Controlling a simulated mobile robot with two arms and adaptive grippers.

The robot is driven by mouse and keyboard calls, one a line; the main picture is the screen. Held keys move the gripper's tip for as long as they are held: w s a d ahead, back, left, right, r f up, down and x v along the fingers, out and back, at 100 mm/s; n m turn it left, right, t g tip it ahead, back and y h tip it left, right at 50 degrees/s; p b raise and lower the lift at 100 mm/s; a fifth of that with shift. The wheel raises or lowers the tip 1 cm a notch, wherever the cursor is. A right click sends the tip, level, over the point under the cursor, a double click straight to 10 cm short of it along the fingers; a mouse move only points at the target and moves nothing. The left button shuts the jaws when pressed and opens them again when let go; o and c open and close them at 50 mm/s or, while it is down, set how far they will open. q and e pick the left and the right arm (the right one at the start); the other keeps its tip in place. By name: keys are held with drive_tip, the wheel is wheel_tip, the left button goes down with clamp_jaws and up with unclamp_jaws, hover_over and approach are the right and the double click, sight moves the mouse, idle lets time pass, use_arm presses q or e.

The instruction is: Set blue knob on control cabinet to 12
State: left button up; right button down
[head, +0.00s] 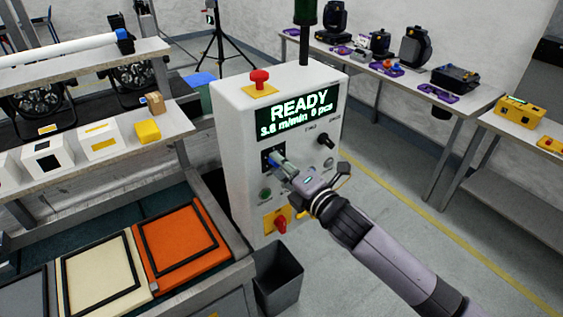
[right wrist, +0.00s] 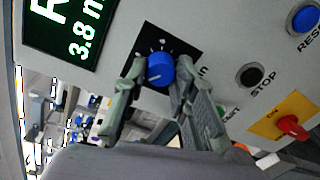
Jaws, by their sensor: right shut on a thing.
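The control cabinet (head: 235,150) is a white box; its dark display (head: 297,112) reads "READY", "3.8 m/min" and "0 pcs" in green. The blue knob (right wrist: 160,69) sits on a black dial plate (right wrist: 184,47) with white marks, below the display in the head view. My right gripper (head: 275,159) is at this knob, and in the right wrist view its two grey fingers (right wrist: 158,80) are shut on the knob's sides. The dial's numbers are too small to read. The left gripper is not in view.
A red mushroom button (head: 259,77) tops the cabinet. A black knob (head: 325,139), a green button (head: 265,194) and a red switch on a yellow plate (head: 281,224) are nearby. A dark bin (head: 279,281) stands below. Workbenches flank the cabinet.

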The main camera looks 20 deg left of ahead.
drive_tip(key=shift+w+d+f+n+t+y, duration=0.1)
drive_tip(key=shift+n+y, duration=0.05)
drive_tip(key=shift+n, duration=5.7)
drive_tip(key=shift+a+f+n+t+y, duration=0.1)
drive_tip(key=shift+n, duration=5.8)
drive_tip(key=shift+w+d+n+t+y, duration=0.1)
drive_tip(key=shift+n+y, duration=0.05)
drive_tip(key=shift+n, duration=5.7)
drive_tip(key=c, duration=1.3)
unclamp_jaws()
